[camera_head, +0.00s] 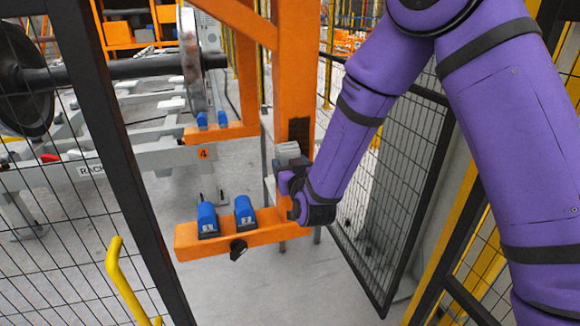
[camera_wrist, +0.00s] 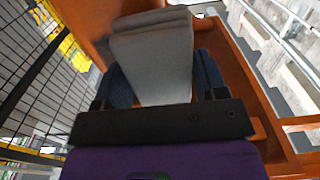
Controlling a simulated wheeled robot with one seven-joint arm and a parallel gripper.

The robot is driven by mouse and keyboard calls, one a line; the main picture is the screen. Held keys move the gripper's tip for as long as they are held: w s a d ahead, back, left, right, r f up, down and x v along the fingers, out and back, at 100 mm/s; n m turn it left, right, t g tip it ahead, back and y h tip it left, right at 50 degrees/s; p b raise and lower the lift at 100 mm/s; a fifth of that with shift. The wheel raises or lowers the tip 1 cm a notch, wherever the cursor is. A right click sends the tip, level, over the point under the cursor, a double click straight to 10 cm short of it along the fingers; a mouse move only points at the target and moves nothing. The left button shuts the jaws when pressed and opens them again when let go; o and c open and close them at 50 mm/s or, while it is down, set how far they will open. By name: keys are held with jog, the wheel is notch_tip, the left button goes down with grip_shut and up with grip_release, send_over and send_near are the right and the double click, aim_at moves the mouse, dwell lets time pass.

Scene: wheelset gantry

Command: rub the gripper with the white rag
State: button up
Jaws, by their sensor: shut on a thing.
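The white rag (camera_head: 288,150), greyish in this light, is a folded pad in my gripper (camera_head: 289,161). In the wrist view the rag (camera_wrist: 155,62) stands between the two dark blue fingers, which are shut on it. The orange gantry gripper (camera_head: 294,75) has an upright post directly behind the rag, and its lower arm (camera_head: 268,237) carries two blue pads (camera_head: 245,213). In the wrist view its orange surface (camera_wrist: 110,12) lies just beyond the rag. I cannot tell whether the rag touches it. My wrist hides part of the post.
A second orange arm (camera_head: 230,132) marked 4 also carries blue pads. A wheelset axle (camera_head: 120,68) with wheels is at upper left. Black mesh fence panels (camera_head: 395,190) stand left and right, with a yellow handle (camera_head: 122,280) at front left. Grey floor shows below the lower arm.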

jog(key=shift+w+a, duration=0.15)
jog(key=shift+w, duration=0.4)
